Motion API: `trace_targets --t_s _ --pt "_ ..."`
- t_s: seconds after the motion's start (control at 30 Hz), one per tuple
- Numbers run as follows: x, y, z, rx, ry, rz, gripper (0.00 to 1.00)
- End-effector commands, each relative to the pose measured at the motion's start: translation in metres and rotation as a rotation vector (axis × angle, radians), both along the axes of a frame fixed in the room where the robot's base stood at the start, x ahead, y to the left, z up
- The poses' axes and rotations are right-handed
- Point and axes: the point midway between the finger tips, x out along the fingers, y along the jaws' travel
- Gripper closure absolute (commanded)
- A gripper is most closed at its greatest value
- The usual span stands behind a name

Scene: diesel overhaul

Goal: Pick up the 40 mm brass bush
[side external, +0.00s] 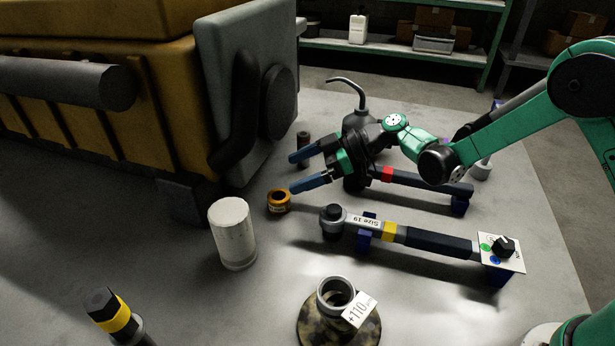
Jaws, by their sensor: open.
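A small brass-coloured bush (279,202) stands on the grey bench top, near the middle of the side external view. No 40 mm marking can be read on it. My gripper (302,172) is open, its two blue fingers pointing left. The lower fingertip is close to the right of the bush in the picture; whether it touches cannot be told. The upper finger is farther back, near a dark cylinder (303,146). Nothing is seen between the fingers.
A white cylinder (233,233) stands left of the bush. A yellow engine (150,110) with a grey end plate fills the left. A wrench marked "Size 19" (410,235) lies right. A ring with a "+110" tag (337,292) sits at the front. A dark oil can (360,125) stands behind.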

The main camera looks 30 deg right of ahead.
Motion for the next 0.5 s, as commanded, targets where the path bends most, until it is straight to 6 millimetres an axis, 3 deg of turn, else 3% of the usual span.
trace_targets --t_s 0.37,0.5 --pt "0.0 0.0 -0.041 0.0 -0.001 0.0 0.08" --pt "0.008 0.02 -0.048 0.0 0.0 0.004 0.08"
